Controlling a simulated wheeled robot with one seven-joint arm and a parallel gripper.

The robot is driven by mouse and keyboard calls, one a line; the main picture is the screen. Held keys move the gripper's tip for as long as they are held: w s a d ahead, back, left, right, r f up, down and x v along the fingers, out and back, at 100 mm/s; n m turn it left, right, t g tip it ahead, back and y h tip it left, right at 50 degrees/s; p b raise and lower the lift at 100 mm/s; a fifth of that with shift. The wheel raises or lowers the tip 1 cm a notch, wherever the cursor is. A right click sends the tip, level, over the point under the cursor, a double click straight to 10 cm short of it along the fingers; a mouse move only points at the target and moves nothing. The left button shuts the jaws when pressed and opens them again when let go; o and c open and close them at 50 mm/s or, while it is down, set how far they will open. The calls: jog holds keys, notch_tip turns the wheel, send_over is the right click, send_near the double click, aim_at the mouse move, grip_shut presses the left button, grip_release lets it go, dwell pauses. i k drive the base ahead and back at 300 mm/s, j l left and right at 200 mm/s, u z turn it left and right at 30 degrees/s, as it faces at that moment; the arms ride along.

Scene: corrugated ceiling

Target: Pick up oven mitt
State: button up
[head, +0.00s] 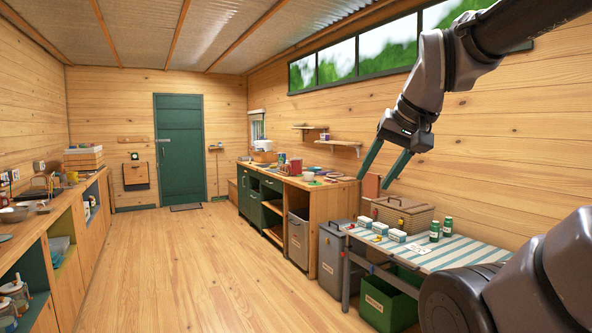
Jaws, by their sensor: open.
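My gripper (373,183) hangs from the upper right of the head view, with its two green fingers pointing down and apart. It is open, with nothing visible between the fingers. In the picture it overlaps the wall and the right end of the wooden counter (318,210). I cannot make out an oven mitt for certain. Small items lie on the counter, including a red object (296,166), but they are too small to identify.
A cluttered shelf unit (65,245) lines the left wall. The middle floor (190,270) is clear to the green door (180,148).

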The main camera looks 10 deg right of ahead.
aim_at(295, 168)
jog(key=u, duration=0.2)
jog(key=i+u, duration=0.15)
jog(key=i, duration=5.15)
jog(key=i+z, duration=0.2)
jog(key=i, duration=0.55)
jog(key=i+j+z, duration=0.2)
jog(key=i, duration=0.6)
jog(key=i+l, duration=0.1)
jog(key=l, duration=0.2)
jog(key=i+l, duration=0.1)
jog(key=l, duration=0.25)
